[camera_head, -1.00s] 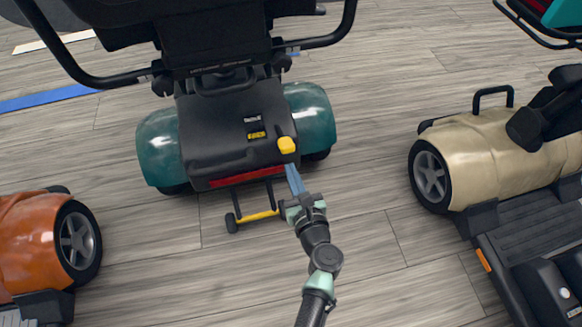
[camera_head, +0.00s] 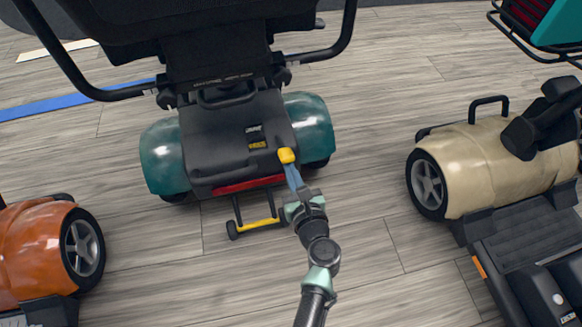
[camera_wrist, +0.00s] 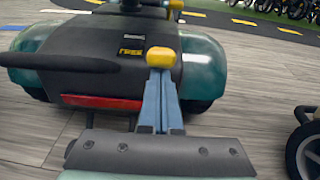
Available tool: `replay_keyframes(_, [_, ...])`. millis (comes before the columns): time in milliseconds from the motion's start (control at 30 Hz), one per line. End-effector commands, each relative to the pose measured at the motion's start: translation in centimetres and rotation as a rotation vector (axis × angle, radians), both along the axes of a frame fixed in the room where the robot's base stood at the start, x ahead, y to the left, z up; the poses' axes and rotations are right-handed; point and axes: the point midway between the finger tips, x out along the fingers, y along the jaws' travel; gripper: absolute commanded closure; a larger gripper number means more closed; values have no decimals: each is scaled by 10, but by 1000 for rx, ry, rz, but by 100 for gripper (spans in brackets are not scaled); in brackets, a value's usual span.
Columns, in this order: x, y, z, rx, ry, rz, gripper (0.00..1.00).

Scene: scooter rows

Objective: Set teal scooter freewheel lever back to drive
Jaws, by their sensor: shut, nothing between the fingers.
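The teal scooter (camera_head: 165,155) stands in the middle, seen from behind, with teal fenders and a dark rear cover. Its yellow-tipped freewheel lever (camera_head: 286,156) is at the rear right of the cover, beside the DRIVE/FREE type labels (camera_head: 256,138), whose text is too small to read surely. My gripper (camera_head: 292,176) is shut and empty, its blue fingers reaching up to just below the yellow knob. In the wrist view the knob (camera_wrist: 160,57) sits right at the fingertips (camera_wrist: 160,78); I cannot tell whether they touch. The lever's stem is hidden behind the fingers.
A beige scooter (camera_head: 490,165) stands at the right and an orange scooter (camera_head: 30,250) at the lower left. A yellow-barred anti-tip frame (camera_head: 258,223) with small wheels sticks out behind the teal scooter. The wood-look floor (camera_head: 170,275) between them is clear.

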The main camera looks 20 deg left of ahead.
Motion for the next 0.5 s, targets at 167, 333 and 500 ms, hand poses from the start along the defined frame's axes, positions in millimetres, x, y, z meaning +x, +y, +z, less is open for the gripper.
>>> replay_keyframes(167, [0,1,5,-11,15,1,100])
replay_keyframes(333, [1,1,7,-19,27,1,100])
replay_keyframes(500, [1,1,10,-29,39,1,100])
